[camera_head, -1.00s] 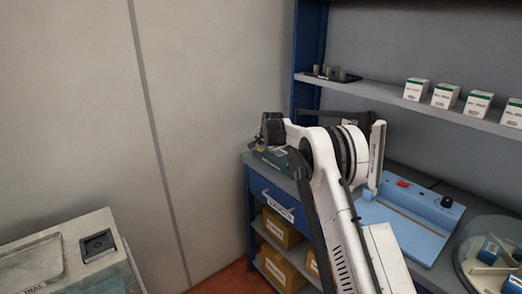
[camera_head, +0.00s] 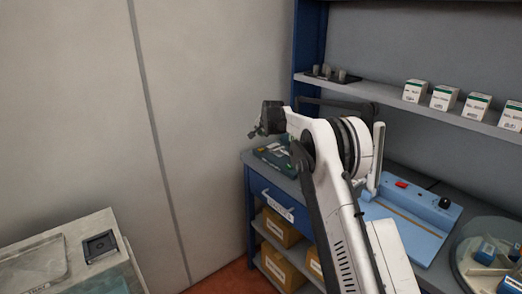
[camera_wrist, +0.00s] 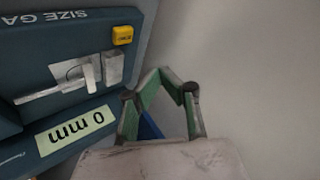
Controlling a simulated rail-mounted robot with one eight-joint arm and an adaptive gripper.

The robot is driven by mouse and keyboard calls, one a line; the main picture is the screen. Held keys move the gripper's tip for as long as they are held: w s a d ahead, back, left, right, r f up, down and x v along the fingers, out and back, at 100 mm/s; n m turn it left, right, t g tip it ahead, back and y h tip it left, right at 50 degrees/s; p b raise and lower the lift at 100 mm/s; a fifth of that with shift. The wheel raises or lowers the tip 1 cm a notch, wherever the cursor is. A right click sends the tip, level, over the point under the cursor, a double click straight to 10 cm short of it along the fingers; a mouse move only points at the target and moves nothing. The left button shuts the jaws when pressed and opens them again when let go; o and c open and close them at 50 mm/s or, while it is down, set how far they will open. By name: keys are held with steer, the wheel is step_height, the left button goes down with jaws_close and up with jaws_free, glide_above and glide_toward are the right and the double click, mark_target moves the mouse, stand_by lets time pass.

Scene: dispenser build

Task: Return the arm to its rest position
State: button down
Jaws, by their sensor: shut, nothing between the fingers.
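My white arm (camera_head: 335,190) rises from the bottom of the head view and bends left at its elbow. My gripper (camera_head: 254,133) is at the arm's far left end, in front of the pale wall and above the left end of the blue bench.
The blue bench (camera_head: 274,208) carries a light blue device (camera_head: 415,225) and a round clear-lidded tray (camera_head: 462,262). A shelf (camera_head: 385,93) above holds several white boxes (camera_head: 443,97). A grey cabinet (camera_head: 60,250) stands at lower left. Open floor lies between.

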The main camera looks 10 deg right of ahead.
steer(key=s+r+n, duration=0.2)
steer(key=s+r, duration=1.1)
steer(key=s+r+n+g, duration=0.15)
steer(key=s+r, duration=0.25)
steer(key=s, duration=1.1)
steer(key=s+r+n, duration=0.2)
steer(key=s+r, duration=0.1)
steer(key=s, duration=1.1)
steer(key=s+f+n, duration=0.1)
steer(key=s+f, duration=0.3)
steer(key=s, duration=0.6)
steer(key=s+f, duration=0.4)
steer(key=s, duration=0.5)
steer(key=s+f+n, duration=0.1)
steer(key=s+f, duration=0.3)
steer(key=s, duration=0.6)
steer(key=shift+s+n+g+h, duration=0.3)
steer(key=shift+s+n+g, duration=0.05)
